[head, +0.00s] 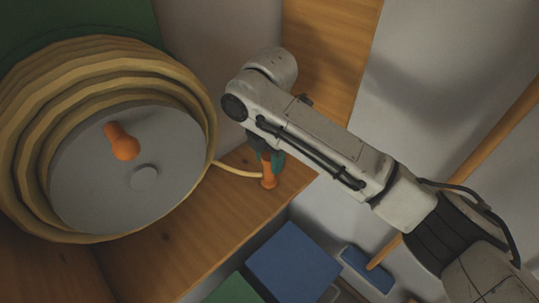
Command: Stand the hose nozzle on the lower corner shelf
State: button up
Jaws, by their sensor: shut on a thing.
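The orange hose nozzle (268,181) is upright below my gripper (267,160), joined to a thin pale hose (235,171) that runs left to the reel. My gripper points down and is shut on the nozzle. My arm covers part of the gripper. The nozzle's lower end shows against a wooden shelf (205,233), near that shelf's right corner. I cannot tell whether the nozzle touches the wood.
A large hose reel (182,90) with a grey face and an orange knob (123,143) fills the left. Another wooden surface (335,35) is at the top. A blue box (292,262) and a blue-headed broom (367,268) are at the bottom.

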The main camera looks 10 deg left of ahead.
jog(key=o, duration=1.1)
jog(key=shift+c, duration=0.2)
notch_tip(320, 180, up, 12)
jog(key=shift+r+b, duration=0.15)
jog(key=shift+b, duration=0.3)
